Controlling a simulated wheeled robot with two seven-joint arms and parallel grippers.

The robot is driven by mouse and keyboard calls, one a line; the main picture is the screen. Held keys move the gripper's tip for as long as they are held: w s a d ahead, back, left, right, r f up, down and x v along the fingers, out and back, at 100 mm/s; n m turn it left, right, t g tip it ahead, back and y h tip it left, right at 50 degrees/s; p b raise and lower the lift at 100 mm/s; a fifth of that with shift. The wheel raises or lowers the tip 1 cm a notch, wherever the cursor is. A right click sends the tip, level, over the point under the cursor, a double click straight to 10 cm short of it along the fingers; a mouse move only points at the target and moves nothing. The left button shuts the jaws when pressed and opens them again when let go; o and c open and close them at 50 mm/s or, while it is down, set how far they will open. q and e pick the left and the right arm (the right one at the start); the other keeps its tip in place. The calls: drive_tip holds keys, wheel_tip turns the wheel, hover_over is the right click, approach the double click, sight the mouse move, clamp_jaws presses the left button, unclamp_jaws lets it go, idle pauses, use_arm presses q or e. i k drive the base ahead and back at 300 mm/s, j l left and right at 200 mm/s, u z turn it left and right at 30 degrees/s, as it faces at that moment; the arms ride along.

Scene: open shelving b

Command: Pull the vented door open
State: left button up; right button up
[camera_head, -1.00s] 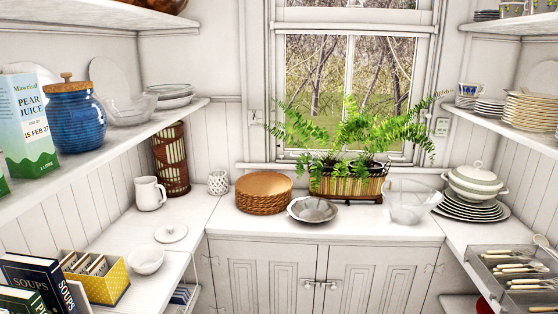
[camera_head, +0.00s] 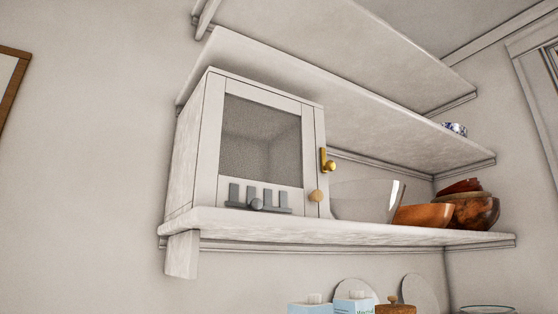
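A white cabinet with a vented door (camera_head: 260,141) stands at the left end of a white wall shelf, seen from below. The door has a grey mesh panel in a white frame and looks closed. Neither of my grippers is in view.
The shelf (camera_head: 330,234) also holds a clear glass bowl (camera_head: 362,201) and wooden bowls (camera_head: 468,211) right of the cabinet. More shelves are above. Cartons (camera_head: 352,304) and a wooden-lidded jar (camera_head: 394,308) show at the bottom. The wall at left is bare except for a picture frame (camera_head: 12,75).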

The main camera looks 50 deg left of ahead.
sight(212, 189)
drive_tip(key=u, duration=1.65)
